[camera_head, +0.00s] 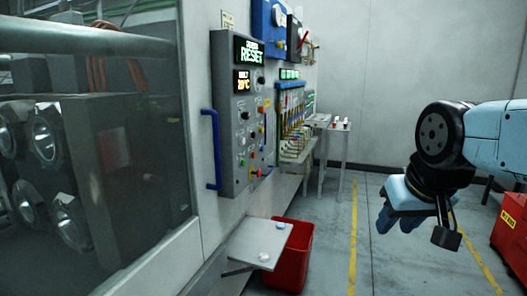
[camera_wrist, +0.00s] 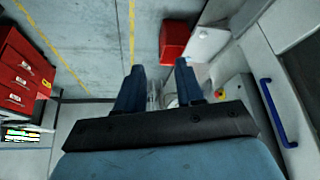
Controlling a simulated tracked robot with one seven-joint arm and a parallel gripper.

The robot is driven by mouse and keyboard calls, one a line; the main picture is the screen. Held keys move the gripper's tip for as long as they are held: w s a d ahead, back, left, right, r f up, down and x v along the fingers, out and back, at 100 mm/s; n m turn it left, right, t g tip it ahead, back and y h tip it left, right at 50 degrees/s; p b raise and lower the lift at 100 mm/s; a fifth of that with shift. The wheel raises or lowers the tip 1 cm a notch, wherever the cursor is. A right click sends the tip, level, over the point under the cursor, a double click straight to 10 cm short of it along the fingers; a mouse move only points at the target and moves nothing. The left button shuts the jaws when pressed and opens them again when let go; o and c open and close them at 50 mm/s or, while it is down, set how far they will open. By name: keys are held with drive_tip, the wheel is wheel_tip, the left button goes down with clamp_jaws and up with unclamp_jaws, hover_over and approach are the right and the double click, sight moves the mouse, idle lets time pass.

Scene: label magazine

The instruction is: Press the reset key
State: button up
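A grey control panel (camera_head: 225,125) is fixed to the wall left of centre in the head view. Several small knobs and buttons sit on the panel face; I cannot tell which one is the reset key. My gripper (camera_head: 398,218) hangs in free air to the right of the panel, well apart from it, pointing down. In the wrist view my gripper (camera_wrist: 158,85) shows two blue fingers spread apart with nothing held between them.
A blue handle (camera_head: 214,150) sticks out at the panel's left edge. A small shelf (camera_head: 250,243) and a red bin (camera_head: 298,258) stand below. A rack of coloured tubes (camera_head: 291,112) is beyond the panel. A red cabinet (camera_head: 510,235) is at right. The floor between is clear.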

clamp_jaws()
idle(1.3)
